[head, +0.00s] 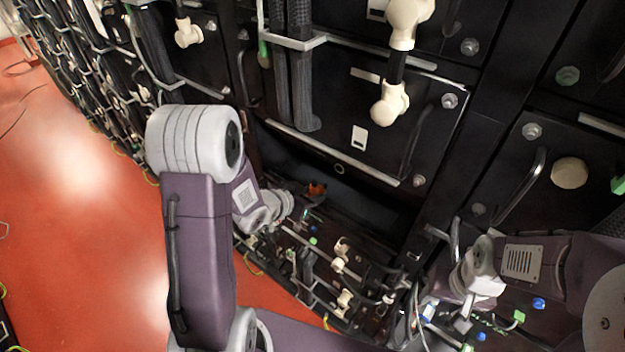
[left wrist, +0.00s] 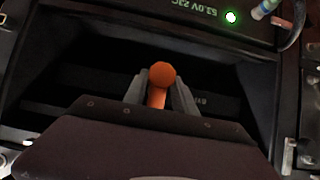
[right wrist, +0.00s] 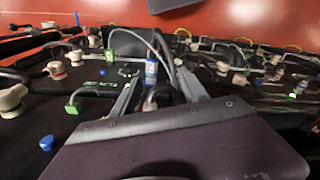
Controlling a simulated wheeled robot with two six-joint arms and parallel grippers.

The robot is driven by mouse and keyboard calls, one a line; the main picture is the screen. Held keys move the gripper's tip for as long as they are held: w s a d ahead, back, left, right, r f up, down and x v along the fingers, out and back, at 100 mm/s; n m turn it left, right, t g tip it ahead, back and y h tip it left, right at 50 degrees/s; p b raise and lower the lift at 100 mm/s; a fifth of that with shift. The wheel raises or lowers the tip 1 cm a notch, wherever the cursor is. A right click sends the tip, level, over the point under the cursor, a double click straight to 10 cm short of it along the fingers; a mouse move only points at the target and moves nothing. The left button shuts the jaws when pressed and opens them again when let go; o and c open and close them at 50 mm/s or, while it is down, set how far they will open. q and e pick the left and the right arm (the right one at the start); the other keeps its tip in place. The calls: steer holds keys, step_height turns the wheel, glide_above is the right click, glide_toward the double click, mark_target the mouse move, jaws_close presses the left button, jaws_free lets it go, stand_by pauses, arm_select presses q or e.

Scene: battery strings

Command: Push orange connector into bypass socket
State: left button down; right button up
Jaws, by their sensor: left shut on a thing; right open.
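The orange connector (head: 317,189) shows in the head view at the tip of my left gripper (head: 300,197), in front of a dark opening in the rack. In the left wrist view the orange connector (left wrist: 161,78) has a round head and stands between the two fingers of my left gripper (left wrist: 159,92), which is shut on it. The bypass socket cannot be made out in any view. My right gripper (right wrist: 160,92) is open, with a blue-bodied plug (right wrist: 151,70) and a dark cable showing between or just beyond its fingers.
A dark recess (left wrist: 80,75) surrounds the left gripper, under a panel with a lit green lamp (left wrist: 231,17). Black battery modules (head: 345,150) with cream terminal caps (head: 390,103) and handles stand close above. Cables and small green and blue caps crowd the right gripper.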

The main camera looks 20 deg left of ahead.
mark_target(324, 184)
arm_select(q)
steer(key=shift+r, duration=0.5)
steer(key=shift+s, duration=0.15)
steer(key=shift+w, duration=0.45)
steer(key=shift+w+d+p, duration=0.1)
steer(key=shift+w+d, duration=0.2)
steer(key=shift+w, duration=0.5)
steer(key=shift+w+d+p, duration=0.1)
steer(key=shift+w+d, duration=0.25)
steer(key=shift+w, duration=0.4)
steer(key=shift+w+d+p, duration=0.1)
steer(key=shift+w+d, duration=0.2)
steer(key=shift+w, duration=0.5)
steer(key=shift+w, duration=0.1)
steer(key=shift+w+d, duration=0.15)
steer(key=shift+w, duration=0.2)
